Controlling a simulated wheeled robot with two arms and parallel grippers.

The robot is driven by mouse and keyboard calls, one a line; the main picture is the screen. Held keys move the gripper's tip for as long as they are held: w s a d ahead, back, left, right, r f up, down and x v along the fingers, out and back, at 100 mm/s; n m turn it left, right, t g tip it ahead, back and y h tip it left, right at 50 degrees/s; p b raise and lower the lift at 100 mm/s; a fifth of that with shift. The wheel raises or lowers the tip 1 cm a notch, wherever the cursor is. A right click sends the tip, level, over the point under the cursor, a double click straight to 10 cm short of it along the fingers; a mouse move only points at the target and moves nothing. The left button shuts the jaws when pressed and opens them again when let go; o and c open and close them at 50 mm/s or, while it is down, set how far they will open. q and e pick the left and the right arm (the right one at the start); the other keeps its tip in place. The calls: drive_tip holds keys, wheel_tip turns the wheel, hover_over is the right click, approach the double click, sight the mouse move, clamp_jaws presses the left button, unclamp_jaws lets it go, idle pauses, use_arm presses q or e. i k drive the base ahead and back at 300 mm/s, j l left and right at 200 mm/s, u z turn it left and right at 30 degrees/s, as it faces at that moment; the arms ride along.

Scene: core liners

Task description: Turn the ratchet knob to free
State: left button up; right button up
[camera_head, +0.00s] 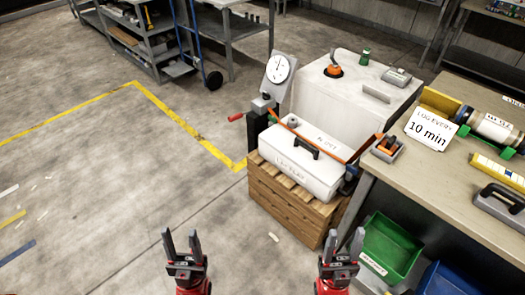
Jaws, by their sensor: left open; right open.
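A small orange-and-grey ratchet-like piece (387,147) sits at the near left corner of the workbench, by the end of an orange strap (360,147). The strap crosses a white lidded box (305,168) with a black handle. Another orange knob-like piece (333,67) stands on the white block behind. I cannot tell which is the ratchet knob, or its setting. My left gripper (181,240) is open and empty at the bottom, over the floor. My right gripper (345,240) is open and empty, below and in front of the box, touching nothing visible.
The box rests on a wooden crate (290,205). A dial gauge stand (278,72) with a red handle (237,117) rises behind it. The workbench (440,170) stands at right, with a green bin (385,250) below. Floor at left is mostly clear.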

sight(266, 96)
drive_tip(key=i+j+u, duration=0.1)
drive_tip(key=i+u, duration=0.3)
drive_tip(key=i, duration=0.5)
drive_tip(key=i+l+u, duration=0.2)
drive_tip(key=i+u, duration=0.15)
drive_tip(key=i, duration=0.5)
